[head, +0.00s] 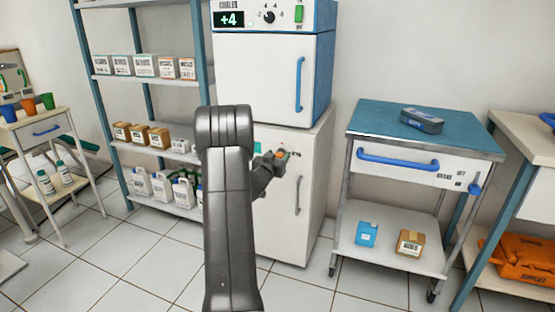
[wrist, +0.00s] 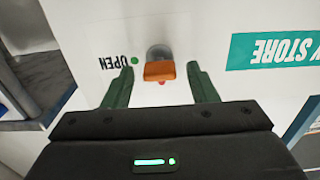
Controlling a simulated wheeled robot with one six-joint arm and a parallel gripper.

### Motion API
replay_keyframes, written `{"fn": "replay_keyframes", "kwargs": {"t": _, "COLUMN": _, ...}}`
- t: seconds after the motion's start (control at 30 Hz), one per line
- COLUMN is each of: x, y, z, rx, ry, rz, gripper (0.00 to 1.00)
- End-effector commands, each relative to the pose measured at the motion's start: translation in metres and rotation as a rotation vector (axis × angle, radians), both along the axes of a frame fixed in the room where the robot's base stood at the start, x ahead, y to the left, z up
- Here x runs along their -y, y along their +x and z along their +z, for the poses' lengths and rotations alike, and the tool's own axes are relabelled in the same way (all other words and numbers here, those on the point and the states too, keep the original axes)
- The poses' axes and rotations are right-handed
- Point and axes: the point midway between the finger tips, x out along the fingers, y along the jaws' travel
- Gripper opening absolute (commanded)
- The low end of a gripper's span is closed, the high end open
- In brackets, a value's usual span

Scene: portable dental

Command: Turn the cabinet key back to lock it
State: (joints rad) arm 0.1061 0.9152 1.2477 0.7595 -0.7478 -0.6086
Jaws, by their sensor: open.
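The white lower cabinet (head: 318,165) stands beneath a small white and blue fridge unit, with its door closed. Its orange key (wrist: 160,71) sits in a round grey lock on the door, and its head lies crosswise in the wrist view. The key (head: 283,154) also shows small in the head view. A green dot and upside-down "OPEN" mark are left of it in the wrist view; a red mark shows just below it. My gripper (wrist: 160,68) is open, with one finger on each side of the key and a gap on both sides.
The cabinet handle (head: 298,195) is right of and below the lock. A teal label (wrist: 272,49) is beside it. A shelf rack (head: 150,79) with boxes and bottles stands left. A blue-topped cart (head: 375,117) stands right. Tiled floor between them is clear.

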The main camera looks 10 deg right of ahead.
Motion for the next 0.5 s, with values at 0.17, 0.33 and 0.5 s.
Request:
{"fn": "replay_keyframes", "kwargs": {"t": 0.17, "x": 0.0022, "y": 0.0034, "z": 0.0004, "rx": 0.001, "ry": 0.001, "rz": 0.0, "gripper": 0.53}}
{"fn": "replay_keyframes", "kwargs": {"t": 0.33, "x": 0.002, "y": 0.0032, "z": 0.0004, "rx": 0.001, "ry": 0.001, "rz": 0.0, "gripper": 0.53}}
{"fn": "replay_keyframes", "kwargs": {"t": 0.5, "x": 0.0019, "y": 0.003, "z": 0.0004, "rx": 0.001, "ry": 0.001, "rz": 0.0, "gripper": 0.19}}
